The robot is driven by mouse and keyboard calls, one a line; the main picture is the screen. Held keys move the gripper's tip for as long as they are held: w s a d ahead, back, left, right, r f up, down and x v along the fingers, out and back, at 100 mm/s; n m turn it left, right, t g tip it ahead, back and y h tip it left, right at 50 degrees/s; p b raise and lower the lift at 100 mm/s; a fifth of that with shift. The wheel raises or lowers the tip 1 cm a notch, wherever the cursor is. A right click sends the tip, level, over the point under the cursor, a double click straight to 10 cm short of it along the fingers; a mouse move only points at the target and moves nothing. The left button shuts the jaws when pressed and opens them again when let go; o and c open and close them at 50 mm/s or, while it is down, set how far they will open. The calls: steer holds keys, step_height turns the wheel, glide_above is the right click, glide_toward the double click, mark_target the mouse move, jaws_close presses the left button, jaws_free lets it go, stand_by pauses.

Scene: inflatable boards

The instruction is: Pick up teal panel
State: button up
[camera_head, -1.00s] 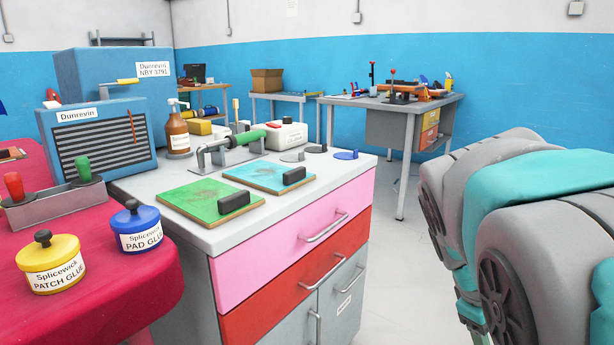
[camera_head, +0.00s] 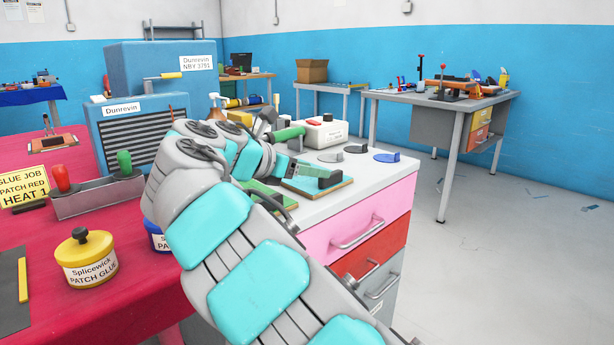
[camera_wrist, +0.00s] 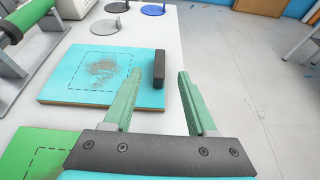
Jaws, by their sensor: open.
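The teal panel (camera_wrist: 70,68) lies flat on the light cabinet top, a square board with a dashed outline, a worn grey patch and a black block handle (camera_wrist: 159,69) at its right edge. In the head view the teal panel (camera_head: 301,185) is partly hidden by my arm. My gripper (camera_wrist: 159,74) is open and empty, with green fingers. In the wrist view its fingertips appear either side of the handle's near end; I cannot tell whether they touch it. My gripper also shows in the head view (camera_head: 325,175) near the handle.
The green panel (camera_wrist: 35,155) lies just nearer on the same top, mostly hidden by my arm in the head view. A clamp with a green handle (camera_wrist: 25,20) stands left of the teal panel. Round discs (camera_wrist: 153,10) lie beyond.

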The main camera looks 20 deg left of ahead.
steer(key=shift+w+f, duration=0.15)
steer(key=shift+w, duration=0.05)
steer(key=x, duration=0.7)
steer(key=shift+f, duration=0.2)
steer(key=shift+c, duration=0.4)
jaws_close()
